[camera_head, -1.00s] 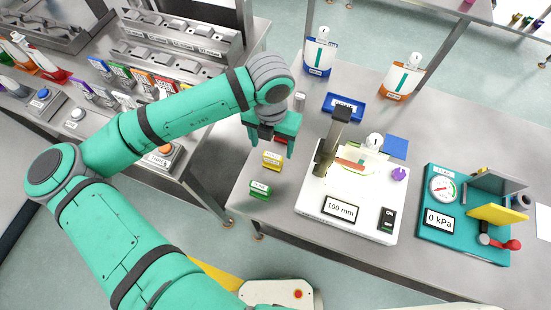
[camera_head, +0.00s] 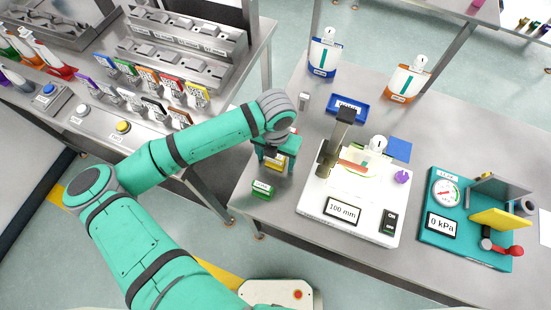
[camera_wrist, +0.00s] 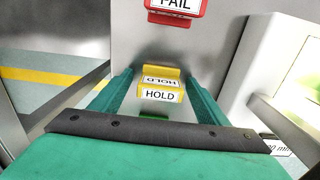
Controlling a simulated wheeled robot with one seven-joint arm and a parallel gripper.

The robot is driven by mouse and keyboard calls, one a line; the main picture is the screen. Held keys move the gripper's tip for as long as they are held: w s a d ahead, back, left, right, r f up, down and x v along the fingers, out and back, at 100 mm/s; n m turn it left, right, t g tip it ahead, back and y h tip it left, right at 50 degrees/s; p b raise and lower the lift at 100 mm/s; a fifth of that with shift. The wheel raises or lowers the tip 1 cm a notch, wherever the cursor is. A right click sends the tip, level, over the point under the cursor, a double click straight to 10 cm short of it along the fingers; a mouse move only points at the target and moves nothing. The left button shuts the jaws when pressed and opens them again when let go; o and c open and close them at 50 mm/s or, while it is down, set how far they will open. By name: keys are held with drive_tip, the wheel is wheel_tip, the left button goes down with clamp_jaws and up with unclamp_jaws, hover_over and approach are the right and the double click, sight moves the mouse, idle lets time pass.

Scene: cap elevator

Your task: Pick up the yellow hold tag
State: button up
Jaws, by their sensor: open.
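The yellow hold tag (camera_wrist: 160,94) stands on the grey table, its folded faces reading HOLD, in the middle of the wrist view. My gripper (camera_wrist: 158,80) is open, with one green finger on each side of the tag; I cannot tell whether either touches it. In the head view my gripper (camera_head: 275,152) is over the tag (camera_head: 274,166) and hides part of it. A green tag (camera_head: 262,189) stands in front of the yellow one, and a red FAIL tag (camera_wrist: 175,9) stands behind it.
A white device with a 100 mm display (camera_head: 343,211) stands close to the right of my gripper. A teal gauge unit (camera_head: 466,224) is farther right. The table's left edge is near the tags.

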drive_tip(key=c, duration=1.1)
